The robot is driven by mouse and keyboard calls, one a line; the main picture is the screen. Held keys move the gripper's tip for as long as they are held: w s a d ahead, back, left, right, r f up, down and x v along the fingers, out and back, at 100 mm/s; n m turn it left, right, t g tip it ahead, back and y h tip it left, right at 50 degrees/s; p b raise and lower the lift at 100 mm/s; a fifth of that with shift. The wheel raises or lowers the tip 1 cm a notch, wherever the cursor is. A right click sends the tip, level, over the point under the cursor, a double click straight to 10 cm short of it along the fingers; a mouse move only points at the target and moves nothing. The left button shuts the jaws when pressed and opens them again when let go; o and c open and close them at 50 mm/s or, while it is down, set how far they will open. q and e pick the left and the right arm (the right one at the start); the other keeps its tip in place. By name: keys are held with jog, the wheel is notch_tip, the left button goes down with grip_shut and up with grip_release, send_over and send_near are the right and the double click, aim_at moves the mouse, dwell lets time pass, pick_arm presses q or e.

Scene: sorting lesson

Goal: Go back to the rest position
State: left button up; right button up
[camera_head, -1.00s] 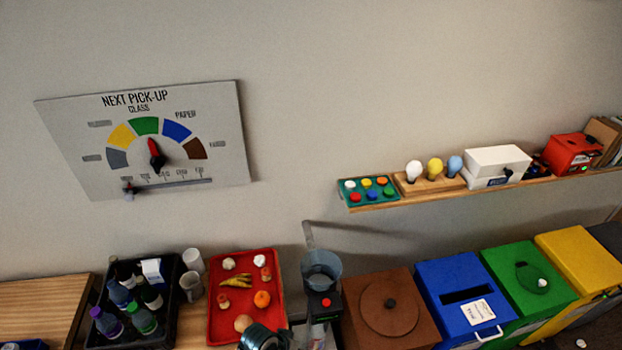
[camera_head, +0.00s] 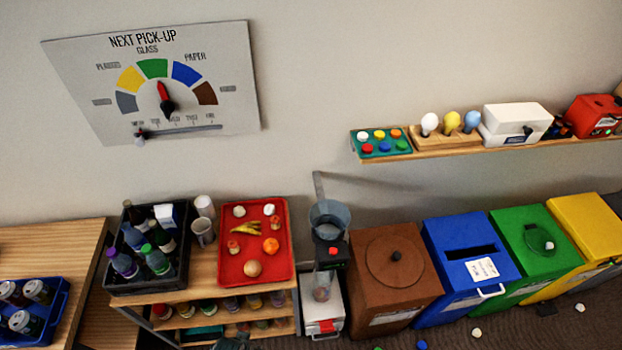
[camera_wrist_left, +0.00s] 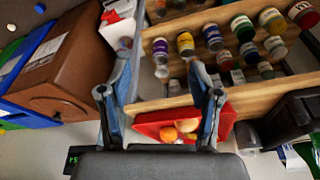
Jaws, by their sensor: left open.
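My left gripper (camera_wrist_left: 160,75) is open in the wrist view, with its two blue-grey fingers apart and nothing held between them. In the head view only a dark bit of it (camera_head: 232,342) shows at the bottom edge, in front of the low shelf unit. The red tray (camera_head: 228,272) with food items lies on top of that unit; it also shows beyond the fingers in the wrist view (camera_wrist_left: 150,117). My right gripper is in neither view.
A black crate of bottles (camera_head: 125,286) stands left of the tray. Brown (camera_head: 370,292), blue (camera_head: 437,270), green (camera_head: 510,260) and yellow (camera_head: 580,225) bins line the wall at right. Jars (camera_wrist_left: 213,38) fill the lower shelves. Small items lie on the floor before the bins.

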pick_arm(q)
jog(key=s+f+g+b, duration=0.1)
jog(key=s+f+b, duration=0.15)
jog(key=f, duration=1.05)
jog(key=s+f+b, duration=0.2)
jog(key=s+f, duration=0.1)
jog(key=f, duration=0.9)
jog(key=s+a+f+g+b, duration=0.1)
jog(key=s+a+f+b, duration=0.1)
jog(key=s+f, duration=1.3)
jog(key=shift+s+a+f+b, duration=0.15)
jog(key=shift+s+f+b, duration=0.15)
jog(key=shift+b, duration=0.2)
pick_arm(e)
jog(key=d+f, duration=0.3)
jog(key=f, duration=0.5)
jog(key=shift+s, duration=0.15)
pick_arm(q)
jog(key=shift+a, duration=0.1)
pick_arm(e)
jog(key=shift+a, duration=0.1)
